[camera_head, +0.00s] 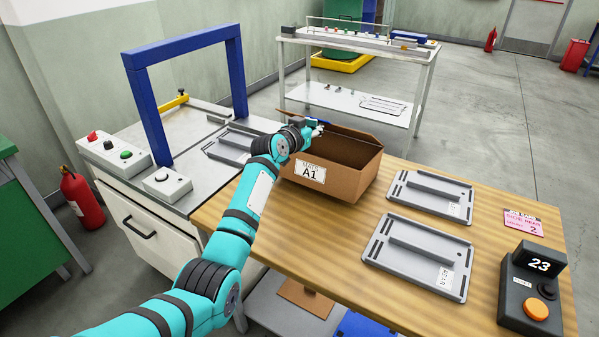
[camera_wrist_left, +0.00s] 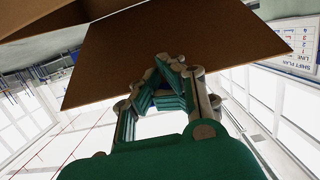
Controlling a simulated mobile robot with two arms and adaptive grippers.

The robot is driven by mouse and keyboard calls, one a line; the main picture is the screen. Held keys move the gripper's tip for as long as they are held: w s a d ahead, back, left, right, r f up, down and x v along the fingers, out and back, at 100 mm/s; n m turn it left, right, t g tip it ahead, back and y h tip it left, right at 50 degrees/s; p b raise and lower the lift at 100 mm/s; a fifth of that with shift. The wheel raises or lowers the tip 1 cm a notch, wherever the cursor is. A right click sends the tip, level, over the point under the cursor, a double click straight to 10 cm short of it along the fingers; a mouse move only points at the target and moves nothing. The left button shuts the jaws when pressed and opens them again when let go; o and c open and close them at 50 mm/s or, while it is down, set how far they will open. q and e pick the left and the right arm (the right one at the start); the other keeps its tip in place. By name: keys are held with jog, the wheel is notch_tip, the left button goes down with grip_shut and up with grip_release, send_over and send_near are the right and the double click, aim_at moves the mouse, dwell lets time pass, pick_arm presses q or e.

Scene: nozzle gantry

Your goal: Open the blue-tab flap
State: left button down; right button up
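The brown cardboard box (camera_head: 340,186) stands open at the top on the wooden bench, with an "A1" label on its near side. A small blue piece (camera_head: 322,121), which may be the blue tab, shows at the far rim beside my left gripper (camera_head: 313,129). In the left wrist view a broad brown flap (camera_wrist_left: 200,35) spreads behind my gripper's fingertips (camera_wrist_left: 169,64). The fingertips come close together at the flap and look shut; whether cardboard or tab is between them is hidden. My right gripper is out of view.
Two grey trays (camera_head: 395,262) (camera_head: 399,190) lie right of the box. A counter with an orange button (camera_head: 536,309) and a pink card (camera_head: 524,224) are farther right. A blue gantry frame (camera_head: 146,110) stands left, and a white shelf table (camera_head: 355,45) behind.

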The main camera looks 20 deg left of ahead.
pick_arm(q)
jog(key=shift+w+d+r+b, duration=0.15)
jog(key=shift+w+r+b, duration=0.1)
jog(key=shift+w, duration=0.2)
jog(key=shift+w+d+r+b, duration=0.1)
jog(key=shift+w+b, duration=0.1)
jog(key=shift+w, duration=0.25)
jog(key=shift+w+d+r+b, duration=0.2)
jog(key=shift+w+r+b, duration=0.4)
jog(key=shift+w+b, duration=0.15)
jog(key=shift+w+d+r+b, duration=0.2)
jog(key=shift+w+r+b, duration=0.4)
jog(key=shift+w, duration=0.15)
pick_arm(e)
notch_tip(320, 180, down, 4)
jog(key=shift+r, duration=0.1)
pick_arm(q)
jog(key=shift+r, duration=0.1)
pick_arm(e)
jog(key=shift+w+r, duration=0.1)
